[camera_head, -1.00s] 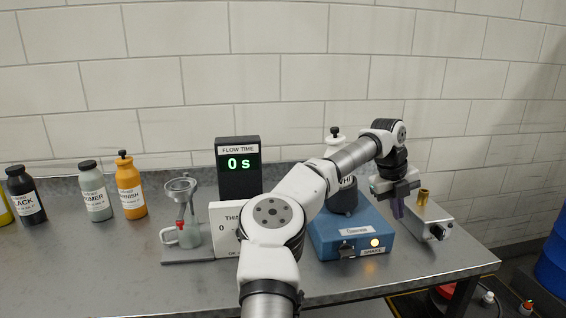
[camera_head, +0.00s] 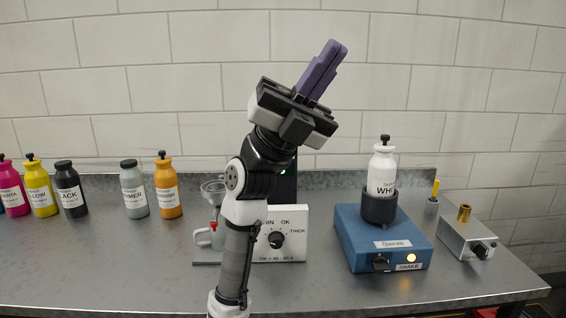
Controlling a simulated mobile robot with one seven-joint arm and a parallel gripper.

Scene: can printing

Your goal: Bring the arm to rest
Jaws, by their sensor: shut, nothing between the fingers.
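My gripper (camera_head: 321,70) is raised high in front of the tiled wall, above the middle of the bench. Its purple fingers are together, with nothing between them, and point up and to the right. My arm stands nearly upright, folded at the wrist, and touches nothing that I can see. It hides most of the dark flow time display (camera_head: 286,178) and part of the funnel stand.
The steel bench (camera_head: 320,290) holds several labelled bottles (camera_head: 134,190) at left and a thickness dial box (camera_head: 290,222). At right are a blue shaker (camera_head: 360,244) with a white bottle (camera_head: 382,168) in its holder, and a metal box (camera_head: 466,232) with a brass piece.

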